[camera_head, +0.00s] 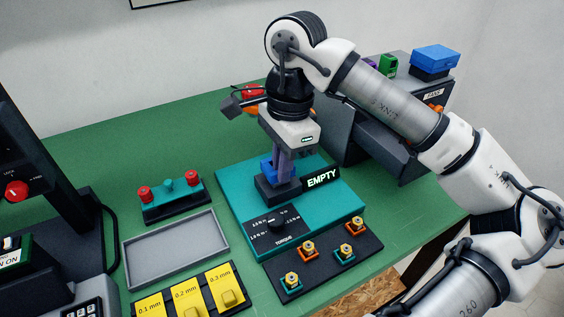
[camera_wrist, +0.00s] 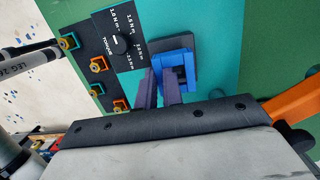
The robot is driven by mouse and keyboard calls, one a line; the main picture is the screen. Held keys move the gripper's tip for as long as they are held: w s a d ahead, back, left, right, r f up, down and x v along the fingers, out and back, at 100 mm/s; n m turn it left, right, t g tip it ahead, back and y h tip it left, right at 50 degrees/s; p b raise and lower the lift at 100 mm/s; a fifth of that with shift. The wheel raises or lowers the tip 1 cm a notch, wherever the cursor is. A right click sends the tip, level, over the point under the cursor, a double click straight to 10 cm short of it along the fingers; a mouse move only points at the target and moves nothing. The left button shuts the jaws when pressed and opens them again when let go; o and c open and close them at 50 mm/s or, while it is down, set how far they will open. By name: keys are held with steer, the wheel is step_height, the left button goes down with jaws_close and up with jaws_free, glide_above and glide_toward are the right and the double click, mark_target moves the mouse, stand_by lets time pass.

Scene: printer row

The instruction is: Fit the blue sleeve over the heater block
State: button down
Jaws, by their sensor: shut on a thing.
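The blue sleeve (camera_head: 267,168) is at the dark block (camera_head: 270,194) on the teal plate (camera_head: 240,200). My gripper (camera_head: 282,174) points down there and is shut on the sleeve. In the wrist view my gripper (camera_wrist: 161,98) has its two purple fingers on either side of one wall of the blue sleeve (camera_wrist: 190,75). The dark pad beneath (camera_wrist: 184,46) shows past the sleeve. I cannot tell whether the sleeve rests on the dark block or is slightly above it. I cannot clearly pick out the heater block.
An "EMPTY" sign (camera_head: 321,178) stands close right of the sleeve. In front are a torque dial (camera_head: 273,226) and a black rack (camera_head: 325,262) with several small brass parts. A grey tray (camera_head: 175,248) lies left. A grey machine (camera_head: 345,143) stands behind right. Green bench at back left is clear.

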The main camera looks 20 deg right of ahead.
steer(key=shift+f+b, duration=0.3)
steer(key=shift+f, duration=0.05)
steer(key=shift+r, duration=0.4)
steer(key=shift+b, duration=0.4)
stand_by(1.4)
steer(key=shift+f+b, duration=0.4)
steer(key=shift+r, duration=0.45)
stand_by(0.4)
steer(key=shift+b, duration=0.3)
stand_by(1.2)
steer(key=shift+f+b, duration=0.4)
steer(key=shift+f, duration=0.1)
steer(key=shift+r, duration=0.15)
steer(key=shift+r+p, duration=2.05)
steer(key=shift+r, duration=0.9)
